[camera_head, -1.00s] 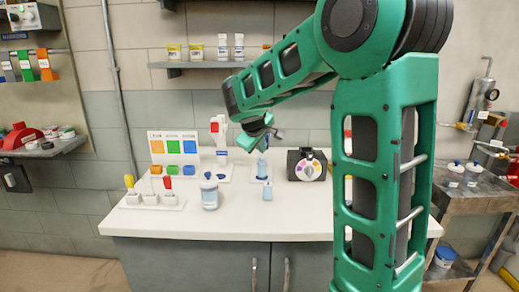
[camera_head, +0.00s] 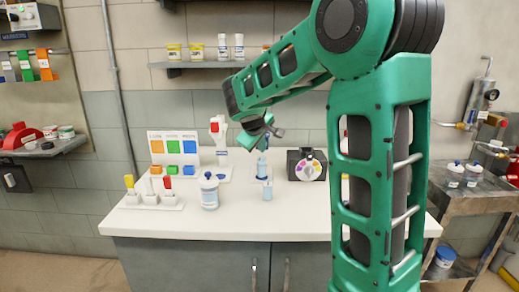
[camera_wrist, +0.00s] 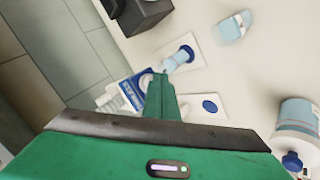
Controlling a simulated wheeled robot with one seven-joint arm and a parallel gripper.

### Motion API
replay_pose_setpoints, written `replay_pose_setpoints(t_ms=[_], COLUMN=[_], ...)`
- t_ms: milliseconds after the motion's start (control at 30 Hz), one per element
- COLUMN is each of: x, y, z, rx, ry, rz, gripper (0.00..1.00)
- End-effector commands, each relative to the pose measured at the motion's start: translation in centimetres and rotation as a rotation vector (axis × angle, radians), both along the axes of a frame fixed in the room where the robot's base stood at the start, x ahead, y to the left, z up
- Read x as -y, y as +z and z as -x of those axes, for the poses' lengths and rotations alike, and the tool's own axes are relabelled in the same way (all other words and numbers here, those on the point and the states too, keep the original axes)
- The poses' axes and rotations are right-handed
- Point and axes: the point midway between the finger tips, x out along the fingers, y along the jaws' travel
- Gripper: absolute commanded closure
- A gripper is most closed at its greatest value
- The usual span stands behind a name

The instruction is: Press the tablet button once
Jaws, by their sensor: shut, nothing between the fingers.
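A blue oval button (camera_wrist: 210,106) sits on a white plate on the counter in the wrist view. I take it for the tablet button; no readable label confirms this. My gripper (camera_wrist: 162,78) is shut and empty, its tip above the counter and left of the button in that view, apart from it. Beside the button, a light blue cylinder (camera_wrist: 178,60) stands on a white plate. A blue and white label (camera_wrist: 131,92) is partly hidden behind the finger.
A black box with a coloured dial (camera_head: 307,165) is to the right. Colour panels (camera_head: 174,147) and a tool stand (camera_head: 152,202) are left. The counter's front is clear.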

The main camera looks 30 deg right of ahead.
Motion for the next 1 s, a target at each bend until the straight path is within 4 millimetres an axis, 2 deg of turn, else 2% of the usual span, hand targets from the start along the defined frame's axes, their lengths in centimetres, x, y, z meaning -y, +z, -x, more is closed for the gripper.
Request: replay_pose_setpoints(t_ms=[400, 800, 1000], x=[0.0, -0.9, -1.0], y=[0.0, 0.0, 0.0], z=[0.0, 1.5, 1.6], rx=[0.001, 0.0, 0.0], ry=[0.0, 0.0, 0.0], rz=[0.001, 0.001, 0.0], gripper=[1.0, 1.0, 1.0])
